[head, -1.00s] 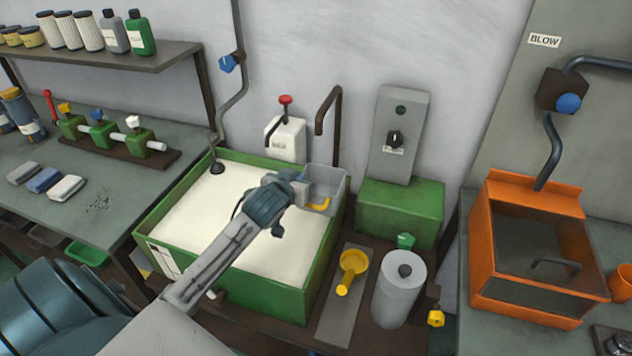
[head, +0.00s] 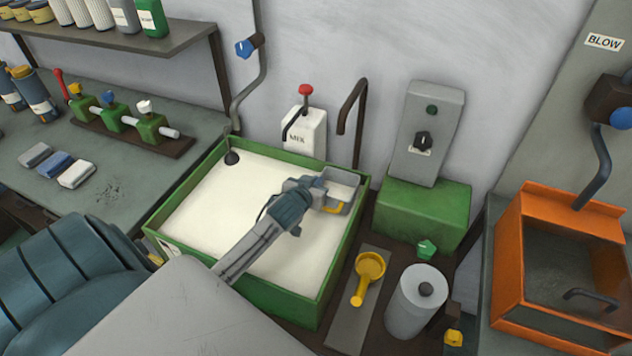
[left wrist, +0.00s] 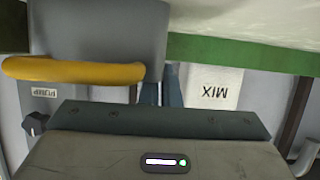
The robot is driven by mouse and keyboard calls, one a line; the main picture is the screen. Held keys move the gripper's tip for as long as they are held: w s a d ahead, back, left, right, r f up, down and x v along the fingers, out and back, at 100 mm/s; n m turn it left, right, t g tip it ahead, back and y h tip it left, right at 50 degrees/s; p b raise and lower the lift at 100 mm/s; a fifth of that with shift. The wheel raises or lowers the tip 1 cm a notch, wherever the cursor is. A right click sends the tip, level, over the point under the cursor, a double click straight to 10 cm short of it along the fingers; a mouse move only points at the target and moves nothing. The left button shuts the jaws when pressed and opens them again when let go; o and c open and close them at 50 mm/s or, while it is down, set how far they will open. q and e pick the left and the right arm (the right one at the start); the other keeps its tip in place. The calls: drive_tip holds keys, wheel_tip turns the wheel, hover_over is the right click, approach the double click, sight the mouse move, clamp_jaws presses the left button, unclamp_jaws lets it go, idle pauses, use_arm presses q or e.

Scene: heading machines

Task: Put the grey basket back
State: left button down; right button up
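The grey basket (head: 347,178) with a yellow handle (head: 338,208) is at the right back corner of the green tank (head: 335,268), sunk partly into the white liquid (head: 215,210). My left gripper (head: 318,184) reaches over the tank from the left and is shut on the basket's near left side. In the left wrist view the basket (left wrist: 95,35) and its yellow handle (left wrist: 70,70) fill the upper left. The fingertips (left wrist: 163,90) meet the basket's edge there, partly hidden by the gripper body. My right gripper is not in view.
A yellow ladle (head: 368,275) and grey cylinder (head: 415,300) are in front right. An orange bin (head: 510,265) stands farther right.

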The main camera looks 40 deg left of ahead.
use_arm(q)
drive_tip(key=shift+f, duration=0.25)
drive_tip(key=c, duration=2.1)
unclamp_jaws()
drive_tip(key=shift+f, duration=0.15)
drive_tip(key=o, duration=0.4)
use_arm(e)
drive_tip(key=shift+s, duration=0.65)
use_arm(q)
drive_tip(key=shift+r, duration=0.2)
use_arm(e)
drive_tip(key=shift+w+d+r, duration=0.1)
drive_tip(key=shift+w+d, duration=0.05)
